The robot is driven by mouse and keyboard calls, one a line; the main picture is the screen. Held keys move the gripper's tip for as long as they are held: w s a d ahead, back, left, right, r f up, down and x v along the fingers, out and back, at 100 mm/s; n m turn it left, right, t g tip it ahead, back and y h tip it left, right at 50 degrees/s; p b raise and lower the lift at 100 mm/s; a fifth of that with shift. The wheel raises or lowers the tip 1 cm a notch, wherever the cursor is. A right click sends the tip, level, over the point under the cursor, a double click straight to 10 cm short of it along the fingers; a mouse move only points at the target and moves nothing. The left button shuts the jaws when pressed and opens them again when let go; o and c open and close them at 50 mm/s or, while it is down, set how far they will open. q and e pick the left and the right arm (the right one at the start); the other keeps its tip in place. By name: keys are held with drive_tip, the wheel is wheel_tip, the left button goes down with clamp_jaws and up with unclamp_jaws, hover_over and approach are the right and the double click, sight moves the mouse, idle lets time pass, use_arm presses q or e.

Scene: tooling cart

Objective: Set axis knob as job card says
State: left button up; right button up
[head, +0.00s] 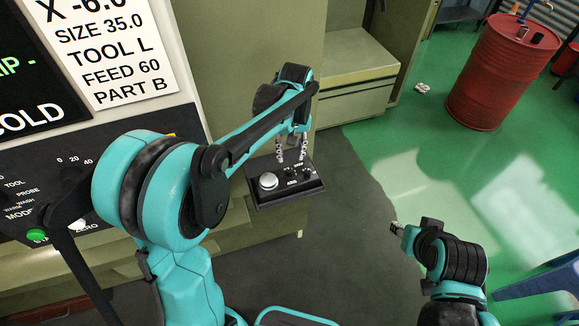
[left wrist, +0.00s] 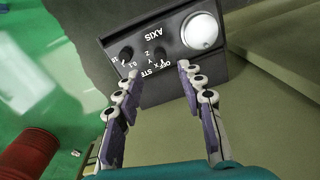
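The black control box (head: 262,197) has a large silver dial (head: 268,181) and small black knobs. The axis knob (left wrist: 161,54) is in the left wrist view, upside down, by the letters X, Y, Z and OFF; its pointer direction is unclear. My left gripper (head: 292,150) is over the box with fingers apart. In the left wrist view its tips (left wrist: 161,73) lie either side of the axis knob's line, not visibly gripping it. The job card (head: 115,45) reads X -6.0, SIZE 35.0, TOOL L, FEED 60, PART B; its top is cut off. My right gripper (head: 397,229) is away at the right.
A second knob (left wrist: 127,54) with step numbers sits close beside the axis knob. The machine panel (head: 45,170) with a dark screen (head: 35,80) is at left. A red barrel (head: 500,75) stands on the green floor at the right. Floor around my right gripper looks clear.

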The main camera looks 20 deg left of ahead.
sight(289, 170)
use_arm(q)
wheel_tip(289, 170, down, 7)
drive_tip(key=shift+s+a+f+b, duration=0.1)
drive_tip(key=shift+a+b, duration=0.05)
drive_tip(key=shift+b, duration=0.25)
clamp_jaws()
